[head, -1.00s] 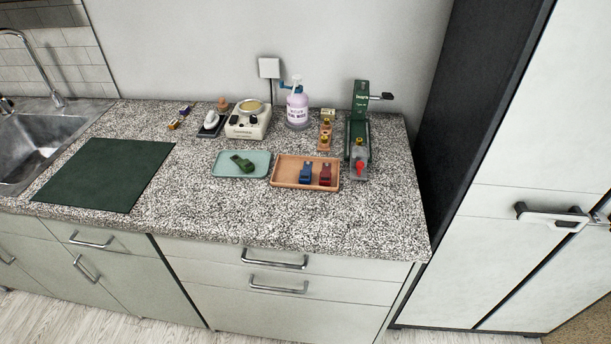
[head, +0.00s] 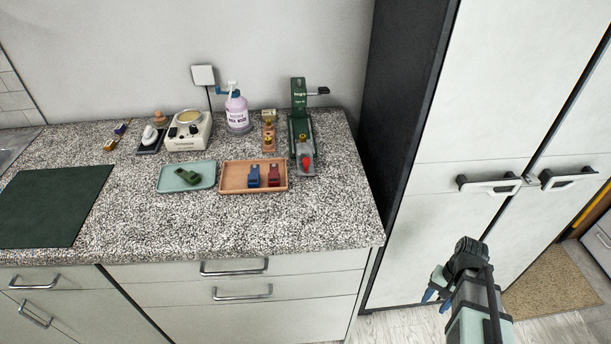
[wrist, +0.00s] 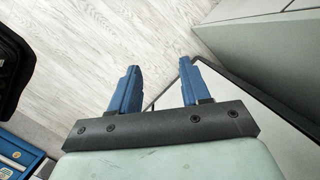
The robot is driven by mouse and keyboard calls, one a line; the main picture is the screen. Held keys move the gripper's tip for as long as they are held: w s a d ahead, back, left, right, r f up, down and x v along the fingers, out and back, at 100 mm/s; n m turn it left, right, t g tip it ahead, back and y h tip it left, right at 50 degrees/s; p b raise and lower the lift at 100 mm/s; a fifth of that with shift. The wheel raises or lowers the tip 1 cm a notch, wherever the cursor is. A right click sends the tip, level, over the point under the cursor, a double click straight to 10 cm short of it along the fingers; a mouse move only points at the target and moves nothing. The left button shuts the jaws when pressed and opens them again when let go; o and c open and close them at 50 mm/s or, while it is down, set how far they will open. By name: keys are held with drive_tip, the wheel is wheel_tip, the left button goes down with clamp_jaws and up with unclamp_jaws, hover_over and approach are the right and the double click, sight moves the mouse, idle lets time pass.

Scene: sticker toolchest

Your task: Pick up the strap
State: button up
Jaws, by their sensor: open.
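I cannot pick out a strap for certain in either view. My gripper (head: 437,296) shows at the lower right of the head view, in front of the cabinets and away from the counter. In the wrist view, its two blue fingers (wrist: 158,75) are spread apart over the pale wood floor, with nothing between them. A blue box-like thing (wrist: 18,153) is cut off at the lower left of the wrist view, and I cannot tell what is in it.
The speckled counter (head: 215,230) holds a teal tray (head: 167,182) with a green clip-like piece, a wooden tray (head: 233,180) with blue and red pieces, a pump bottle (head: 237,114) and a green press (head: 300,125). A tall white cabinet (head: 480,130) stands at right. The counter front is clear.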

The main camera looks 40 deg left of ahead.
drive_tip(key=w+a+r+t, duration=0.1)
drive_tip(key=w+a+r, duration=0.2)
drive_tip(key=a+r, duration=0.55)
wheel_tip(320, 180, up, 33)
drive_tip(key=n+t, duration=0.2)
drive_tip(key=n, duration=0.5)
hover_over(253, 176)
drive_tip(key=f, duration=0.7)
drive_tip(key=shift+s+d+f, duration=0.15)
drive_tip(key=shift+d+f, duration=0.05)
drive_tip(key=shift+f, duration=0.15)
drive_tip(key=shift+a+f, duration=0.15)
drive_tip(key=shift+f, duration=2.95)
drive_tip(key=shift+c, duration=0.2)
